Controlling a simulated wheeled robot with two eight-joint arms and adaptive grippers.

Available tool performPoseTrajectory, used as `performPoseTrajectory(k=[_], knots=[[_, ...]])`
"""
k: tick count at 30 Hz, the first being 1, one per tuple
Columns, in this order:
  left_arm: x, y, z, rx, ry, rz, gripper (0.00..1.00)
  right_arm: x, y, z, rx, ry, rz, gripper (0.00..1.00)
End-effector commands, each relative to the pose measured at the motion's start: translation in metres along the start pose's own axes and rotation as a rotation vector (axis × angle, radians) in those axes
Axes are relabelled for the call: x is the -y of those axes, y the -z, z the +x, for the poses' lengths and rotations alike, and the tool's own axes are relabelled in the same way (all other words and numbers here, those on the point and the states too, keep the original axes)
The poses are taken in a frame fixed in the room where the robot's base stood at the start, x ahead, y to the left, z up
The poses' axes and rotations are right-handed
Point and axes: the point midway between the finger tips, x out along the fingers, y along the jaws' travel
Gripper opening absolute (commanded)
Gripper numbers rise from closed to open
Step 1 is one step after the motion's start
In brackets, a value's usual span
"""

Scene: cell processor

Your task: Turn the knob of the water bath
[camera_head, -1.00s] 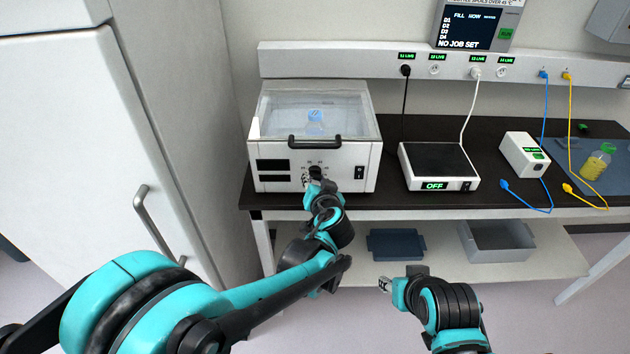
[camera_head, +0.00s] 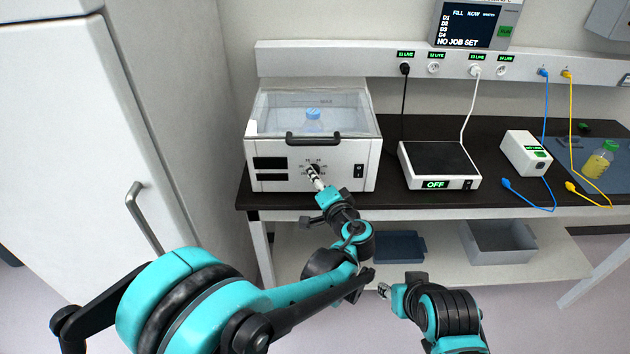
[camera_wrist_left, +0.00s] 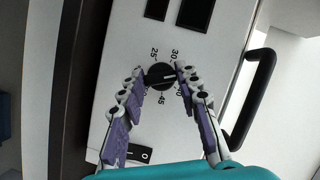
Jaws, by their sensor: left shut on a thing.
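The water bath (camera_head: 345,179) is a white box with a clear lid, a black handle and two dark displays, at the back left of the bench. Its black knob (camera_wrist_left: 160,76) sits inside a printed number scale in the left wrist view. My left gripper (camera_wrist_left: 161,76) is shut on the knob, one finger on each side. In the head view the left gripper (camera_head: 316,176) reaches the bath's front panel and partly hides the knob. My right gripper (camera_head: 384,290) is in front of the bench, away from the bath; its finger opening is too small to tell.
A flat device (camera_head: 437,162) reading OFF, a white box (camera_head: 525,154) and a yellow bottle (camera_head: 598,162) are to the right. Grey bins (camera_head: 500,237) sit on the lower shelf. A white cabinet (camera_head: 60,150) stands left.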

Motion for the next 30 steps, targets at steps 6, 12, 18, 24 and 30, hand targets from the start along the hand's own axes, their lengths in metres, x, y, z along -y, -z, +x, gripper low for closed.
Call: performPoseTrajectory(k=[6,12,18,24,30], knots=[[-0.0008,-0.0008,0.0,0.002,0.01,0.025,0.04,0.0,-0.0009,0.0013,0.0,0.0,0.0,0.4],[-0.0007,-0.0007,0.0,0.002,0.01,0.027,0.04,0.0,-0.0009,0.0013,0.0,0.0,0.0,0.4],[-0.0007,-0.0008,0.0,0.002,0.01,0.026,0.43,0.0,-0.0009,0.0013,0.0,0.0,0.0,0.4],[-0.0005,-0.0005,0.0,0.001,0.01,0.027,0.53,0.0,-0.0009,0.0012,0.0,0.0,0.0,0.4],[-0.0004,-0.0003,0.0,0.001,0.011,0.027,0.53,0.0,-0.0009,0.0012,0.0,0.0,0.0,0.4]])
